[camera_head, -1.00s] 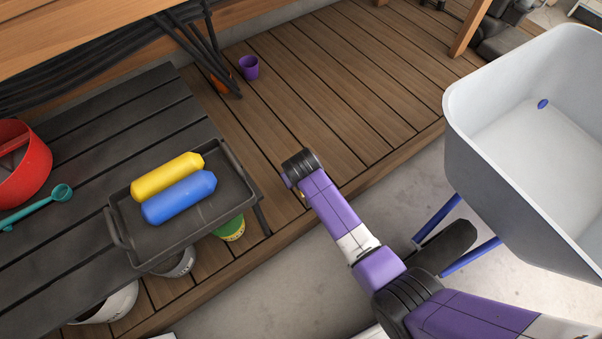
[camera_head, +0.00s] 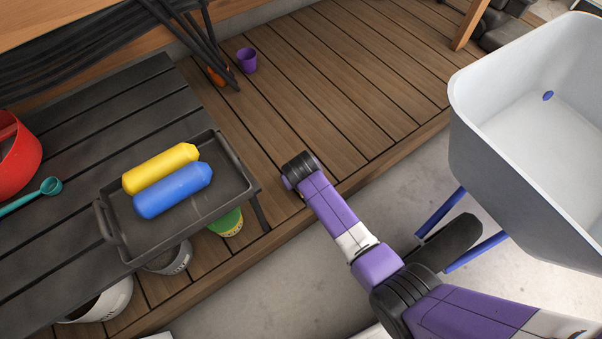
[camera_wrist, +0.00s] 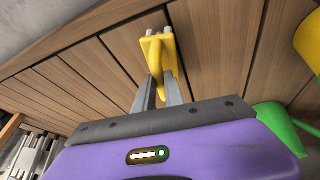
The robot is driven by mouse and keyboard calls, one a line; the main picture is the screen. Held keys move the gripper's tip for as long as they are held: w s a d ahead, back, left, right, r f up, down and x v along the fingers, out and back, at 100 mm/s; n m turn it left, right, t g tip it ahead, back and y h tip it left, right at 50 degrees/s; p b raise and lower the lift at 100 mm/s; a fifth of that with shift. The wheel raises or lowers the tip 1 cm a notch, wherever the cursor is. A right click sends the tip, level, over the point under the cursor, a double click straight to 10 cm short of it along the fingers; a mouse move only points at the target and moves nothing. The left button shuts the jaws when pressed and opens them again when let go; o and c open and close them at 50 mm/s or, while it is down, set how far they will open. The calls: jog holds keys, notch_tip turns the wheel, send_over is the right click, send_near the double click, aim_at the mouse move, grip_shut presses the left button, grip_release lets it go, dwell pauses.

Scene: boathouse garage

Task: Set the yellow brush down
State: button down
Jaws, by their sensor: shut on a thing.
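In the wrist view, my gripper (camera_wrist: 160,92) is shut on the yellow brush (camera_wrist: 157,46). The brush's handle is between the two fingers and its head with pale ends points away from my gripper. Wooden decking lies behind it; I cannot tell whether the brush touches the boards. In the head view my purple arm reaches over the edge of the wooden deck (camera_head: 330,95), and its own wrist hides the fingers and the brush.
A dark tray (camera_head: 235,185) with a yellow bottle (camera_head: 160,168) and a blue bottle (camera_head: 172,190) stands on the black slatted table (camera_head: 90,120). A green pot (camera_head: 226,223) is below it. A purple cup (camera_head: 246,60) stands farther back. A wheelbarrow (camera_head: 480,110) is at right.

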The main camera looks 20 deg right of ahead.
jog(key=shift+f, duration=0.1)
dwell(0.3)
jog(key=shift+f+b, duration=0.45)
jog(key=shift+f, duration=0.2)
jog(key=shift+f, duration=0.3)
jog(key=c, duration=1.3)
grip_release()
jog(key=shift+c, duration=0.2)
jog(key=c, duration=0.4)
jog(key=p+v, duration=1.5)
jog(key=p, duration=0.1)
jog(key=shift+p, duration=0.3)
dwell(0.5)
